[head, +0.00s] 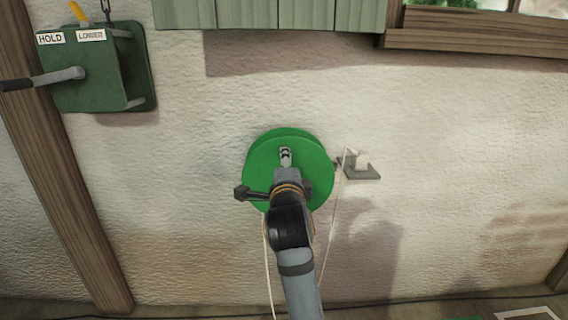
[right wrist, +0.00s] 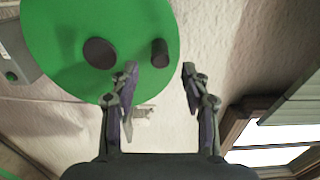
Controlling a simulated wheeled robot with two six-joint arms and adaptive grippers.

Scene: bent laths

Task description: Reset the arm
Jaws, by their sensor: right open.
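My right arm comes up from the bottom of the head view, and my right gripper (head: 285,156) is in front of a green disc (head: 322,170) on the pale wall. In the right wrist view the right gripper (right wrist: 160,72) is open. The green disc (right wrist: 60,50) there carries a dark round hub (right wrist: 99,52) and a short dark peg (right wrist: 160,53). The peg appears just beyond the gap between the fingertips, and nothing is held. In the head view a dark knob (head: 241,192) sticks out left of the disc, partly hidden by my arm. My left gripper is not in view.
A green box (head: 85,75) labelled HOLD and LOWER, with a yellow lever (head: 77,11) and a grey-black handle (head: 55,78), is at upper left. A pale cord (head: 333,225) runs by a small grey bracket (head: 362,174). Wall right of it is clear.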

